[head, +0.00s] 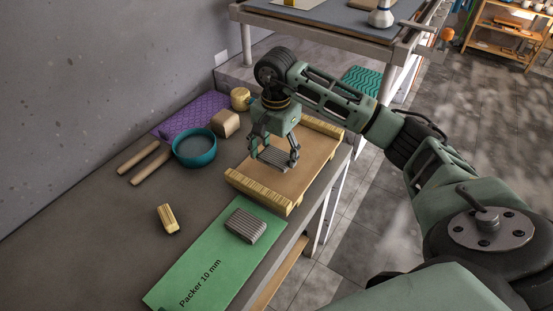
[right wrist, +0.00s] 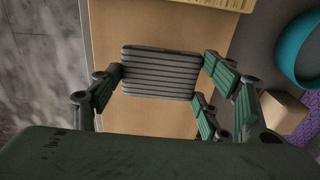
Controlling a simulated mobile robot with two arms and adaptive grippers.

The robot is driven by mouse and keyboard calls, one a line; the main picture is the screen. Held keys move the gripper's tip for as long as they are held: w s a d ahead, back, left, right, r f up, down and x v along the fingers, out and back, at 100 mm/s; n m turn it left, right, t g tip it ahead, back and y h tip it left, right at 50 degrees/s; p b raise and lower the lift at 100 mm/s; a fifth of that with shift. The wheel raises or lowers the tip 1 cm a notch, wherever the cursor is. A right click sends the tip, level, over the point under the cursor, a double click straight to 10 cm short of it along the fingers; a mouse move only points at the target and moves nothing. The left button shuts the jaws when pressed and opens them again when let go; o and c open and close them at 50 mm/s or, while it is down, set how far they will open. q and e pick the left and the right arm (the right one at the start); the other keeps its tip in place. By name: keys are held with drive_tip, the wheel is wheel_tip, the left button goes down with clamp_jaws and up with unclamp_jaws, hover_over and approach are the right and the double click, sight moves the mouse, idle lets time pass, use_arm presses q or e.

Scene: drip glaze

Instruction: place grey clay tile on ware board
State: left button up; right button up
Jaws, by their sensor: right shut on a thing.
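My right gripper (head: 275,152) is shut on a grey ridged clay tile (head: 272,160). The tile is over the tan middle of the ware board (head: 300,183), which has a ribbed wooden bar at each end. In the right wrist view the tile (right wrist: 160,73) lies flat between the fingers, with the bare board (right wrist: 112,30) around it. I cannot tell whether the tile touches the board. A second grey ridged tile (head: 245,225) lies on the green "Packer 10 mm" board (head: 218,265). My left gripper is not in view.
A teal bowl (head: 195,148), a tan block (head: 225,124), a purple mat (head: 188,115), two wooden rods (head: 145,160) and a small wooden piece (head: 167,218) lie left of the ware board. The table's right edge runs close beside the board.

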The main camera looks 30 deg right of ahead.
sight(276, 156)
wheel_tip(276, 156, down, 3)
drive_tip(key=shift+s+f+p, duration=0.1)
drive_tip(key=shift+f+p, duration=0.1)
drive_tip(key=shift+p, duration=0.25)
drive_tip(key=shift+f, duration=0.2)
drive_tip(key=shift+f, duration=0.2)
drive_tip(key=o, duration=1.3)
drive_tip(key=shift+r, duration=0.1)
